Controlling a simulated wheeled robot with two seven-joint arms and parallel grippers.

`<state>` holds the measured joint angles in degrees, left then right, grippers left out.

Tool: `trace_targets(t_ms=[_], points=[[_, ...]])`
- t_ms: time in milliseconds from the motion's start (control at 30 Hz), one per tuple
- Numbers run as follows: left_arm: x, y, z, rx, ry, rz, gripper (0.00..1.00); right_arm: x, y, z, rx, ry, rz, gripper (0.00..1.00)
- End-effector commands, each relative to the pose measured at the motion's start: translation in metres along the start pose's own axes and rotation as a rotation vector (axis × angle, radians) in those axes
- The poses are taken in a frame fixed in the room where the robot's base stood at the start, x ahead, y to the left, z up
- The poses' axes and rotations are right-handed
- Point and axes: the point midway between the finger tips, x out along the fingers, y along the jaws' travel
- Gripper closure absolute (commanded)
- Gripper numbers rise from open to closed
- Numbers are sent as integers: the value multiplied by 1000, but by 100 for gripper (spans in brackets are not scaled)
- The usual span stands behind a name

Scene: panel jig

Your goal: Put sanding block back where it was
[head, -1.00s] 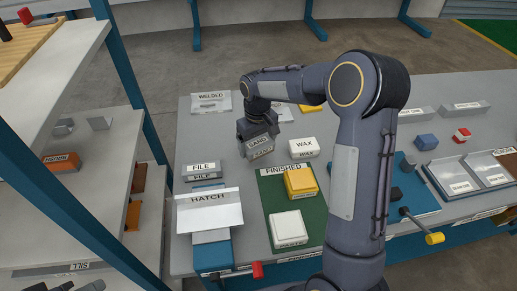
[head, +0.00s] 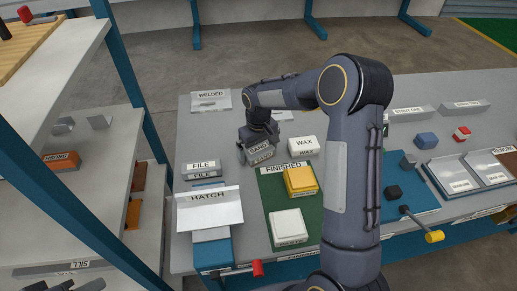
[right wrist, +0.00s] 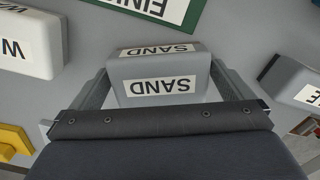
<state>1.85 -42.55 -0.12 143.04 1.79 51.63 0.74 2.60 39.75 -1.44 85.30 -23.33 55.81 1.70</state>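The sanding block (head: 257,155) is a grey block with white SAND labels on two faces. My right gripper (head: 258,138) points down over it, left of the WAX block and behind the green FINISHED mat. In the right wrist view the sanding block (right wrist: 160,75) sits between the two fingers (right wrist: 160,85), which press close on both its sides. It is at or just above the grey table top; I cannot tell whether it touches. My left gripper does not show.
The white WAX block (head: 304,146) is close on the right. The FINISHED mat (head: 279,213) holds a yellow and a white block. The FILE block (head: 204,170) and HATCH panel (head: 208,212) stand left. The WELDED sign (head: 210,101) is behind. Bare table lies around the block.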

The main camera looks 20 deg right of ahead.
Motion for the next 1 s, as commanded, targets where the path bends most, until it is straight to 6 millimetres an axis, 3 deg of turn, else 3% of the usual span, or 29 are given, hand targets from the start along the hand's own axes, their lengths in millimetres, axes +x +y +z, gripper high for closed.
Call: trace_targets(t_ms=[267, 700, 1000], points=[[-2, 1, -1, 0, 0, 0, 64, -8, 0, 0, 0, 1, 0, 0], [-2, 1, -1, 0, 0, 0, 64, -94, 0, -1, 0, 5, 0, 0], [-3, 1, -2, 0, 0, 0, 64, -127, 0, 4, 3, 9, -5, 0]])
